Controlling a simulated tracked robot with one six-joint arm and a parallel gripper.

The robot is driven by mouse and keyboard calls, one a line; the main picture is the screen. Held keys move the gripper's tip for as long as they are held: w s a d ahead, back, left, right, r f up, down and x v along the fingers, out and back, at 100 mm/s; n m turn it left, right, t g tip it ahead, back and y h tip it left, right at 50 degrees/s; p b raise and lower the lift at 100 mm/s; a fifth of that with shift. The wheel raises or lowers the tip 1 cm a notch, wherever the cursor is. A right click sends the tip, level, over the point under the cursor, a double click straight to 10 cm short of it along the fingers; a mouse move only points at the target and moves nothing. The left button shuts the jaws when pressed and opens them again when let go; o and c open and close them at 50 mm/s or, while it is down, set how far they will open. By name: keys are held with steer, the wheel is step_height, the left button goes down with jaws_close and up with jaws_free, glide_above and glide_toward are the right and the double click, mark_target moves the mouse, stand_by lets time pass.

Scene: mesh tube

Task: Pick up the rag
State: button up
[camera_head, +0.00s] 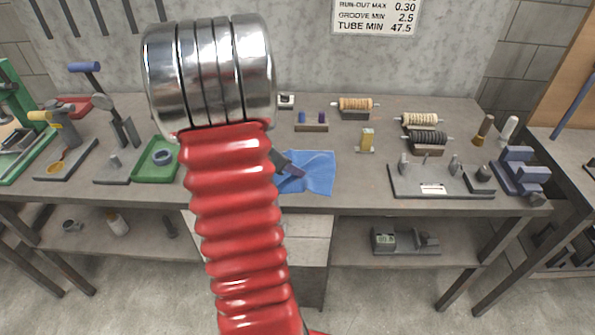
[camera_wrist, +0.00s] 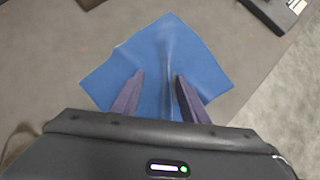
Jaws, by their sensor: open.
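The rag is a blue cloth (camera_head: 318,172) lying on the grey workbench, right of my red arm in the head view. Its left part is hidden behind my arm and gripper. In the wrist view the rag (camera_wrist: 190,58) lies flat with a raised fold down its middle. My gripper (camera_wrist: 156,77) is open, its two purple-grey fingers on either side of that fold and over the cloth. I cannot tell whether the fingertips touch it. In the head view my gripper (camera_head: 290,168) shows partly at the rag's left side.
The workbench (camera_head: 355,195) has bare room around the rag. A green tray (camera_head: 153,170) stands to the left.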

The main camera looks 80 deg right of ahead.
steer(key=shift+a+f, duration=0.1)
steer(key=shift+f, duration=0.05)
steer(key=c, duration=0.8)
steer(key=shift+c, duration=0.9)
step_height(320, 180, up, 12)
steer(key=shift+r, duration=0.15)
jaws_close()
step_height(320, 180, up, 9)
steer(key=shift+w, duration=0.1)
